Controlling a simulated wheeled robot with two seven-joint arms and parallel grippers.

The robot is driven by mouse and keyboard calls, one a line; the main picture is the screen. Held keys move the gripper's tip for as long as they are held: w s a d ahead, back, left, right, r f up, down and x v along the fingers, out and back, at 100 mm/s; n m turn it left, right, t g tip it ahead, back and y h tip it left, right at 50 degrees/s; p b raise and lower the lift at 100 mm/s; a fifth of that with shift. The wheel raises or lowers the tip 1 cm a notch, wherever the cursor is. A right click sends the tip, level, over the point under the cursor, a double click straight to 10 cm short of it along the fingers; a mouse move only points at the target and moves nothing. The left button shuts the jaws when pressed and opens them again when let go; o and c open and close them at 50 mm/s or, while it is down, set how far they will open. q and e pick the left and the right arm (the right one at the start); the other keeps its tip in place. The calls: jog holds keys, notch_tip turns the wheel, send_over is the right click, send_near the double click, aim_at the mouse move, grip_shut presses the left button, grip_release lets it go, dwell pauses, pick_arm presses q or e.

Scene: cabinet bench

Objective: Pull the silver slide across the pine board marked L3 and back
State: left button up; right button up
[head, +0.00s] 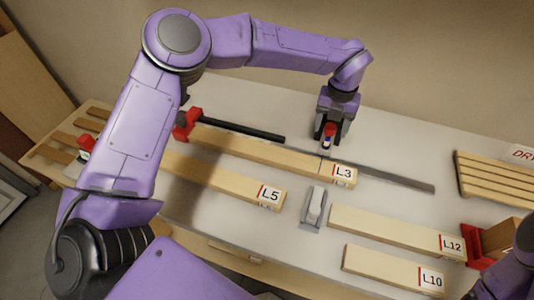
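The pine board marked L3 (285,156) lies along the white bench, its label at its right end. A thin dark line crosses it near the label. A silver-grey piece with a pale rounded block (313,208) sits just in front of the board; I take it for the silver slide but cannot be sure. My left gripper (327,141) points down just behind the board, at a small red part with blue and white. Whether its fingers hold that part is too small to tell. My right arm shows at the lower right edge; its gripper is out of view.
A long grey metal strip (390,177) runs behind L3. A black bar (240,128) with a red end lies at the back left. Boards L5 (225,183), L12 (385,226) and L10 (385,266) lie in front. A red holder (478,248) and a slatted rack (494,178) stand right.

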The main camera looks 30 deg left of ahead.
pick_arm(q)
notch_tip(320, 180, up, 9)
jog(key=p, duration=0.7)
jog(key=shift+f, duration=0.1)
dwell(0.4)
